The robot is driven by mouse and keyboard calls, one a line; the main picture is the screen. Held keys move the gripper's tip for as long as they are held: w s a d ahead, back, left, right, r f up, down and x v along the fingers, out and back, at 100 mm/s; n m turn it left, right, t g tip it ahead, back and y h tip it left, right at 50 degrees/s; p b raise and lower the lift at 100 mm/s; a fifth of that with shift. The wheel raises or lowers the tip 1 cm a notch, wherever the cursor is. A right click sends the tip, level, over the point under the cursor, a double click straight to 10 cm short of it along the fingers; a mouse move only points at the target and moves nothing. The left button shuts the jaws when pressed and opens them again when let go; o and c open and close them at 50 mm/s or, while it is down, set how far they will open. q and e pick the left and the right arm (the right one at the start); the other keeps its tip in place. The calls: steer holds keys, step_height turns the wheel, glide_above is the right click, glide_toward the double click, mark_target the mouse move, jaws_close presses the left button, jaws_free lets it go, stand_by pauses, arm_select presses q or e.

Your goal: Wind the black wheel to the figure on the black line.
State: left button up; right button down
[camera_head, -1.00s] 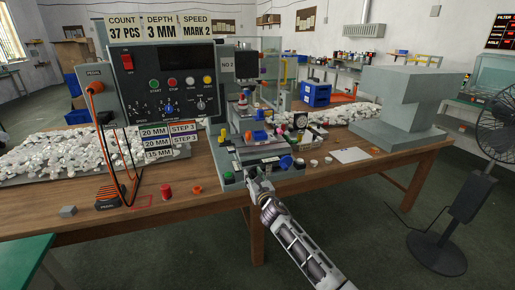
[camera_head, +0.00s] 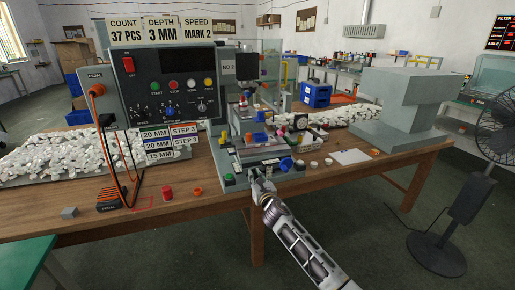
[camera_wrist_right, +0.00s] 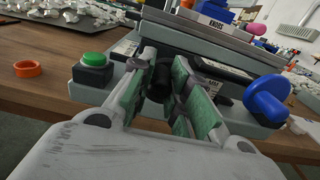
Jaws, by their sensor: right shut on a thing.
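The black wheel (camera_wrist_right: 158,82) shows in the right wrist view as a dark round knob at the front of the pad printer (camera_wrist_right: 135,75), between my right gripper's green-padded fingers. My right gripper (camera_wrist_right: 162,95) is shut on it; the fingers hide its sides, and I can read no scale on it. In the head view my right gripper (camera_head: 257,182) is at the printer's front edge, and the wheel is hidden there. Label cards (camera_head: 168,143) on the control box read 20 MM, STEP 3, 20 MM, STEP 3 and 15 MM. My left gripper is not in view.
A green button (camera_wrist_right: 93,59) is left of the fingers and a blue knob (camera_wrist_right: 267,100) is right of them, both close. An orange ring (camera_wrist_right: 28,69) lies on the wooden table. The control box (camera_head: 165,85) stands behind left, and a grey block-shaped machine (camera_head: 405,105) stands right.

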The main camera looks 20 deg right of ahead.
steer(key=shift+d+r, duration=0.2)
steer(key=shift+d, duration=0.15)
steer(key=shift+d, duration=0.65)
steer(key=shift+f, duration=0.1)
steer(key=shift+d+f, duration=0.35)
steer(key=shift+d, duration=0.2)
steer(key=shift+d+f+b, duration=0.25)
steer(key=shift+f+b, duration=0.05)
steer(key=shift+f, duration=0.35)
steer(key=shift+f, duration=0.1)
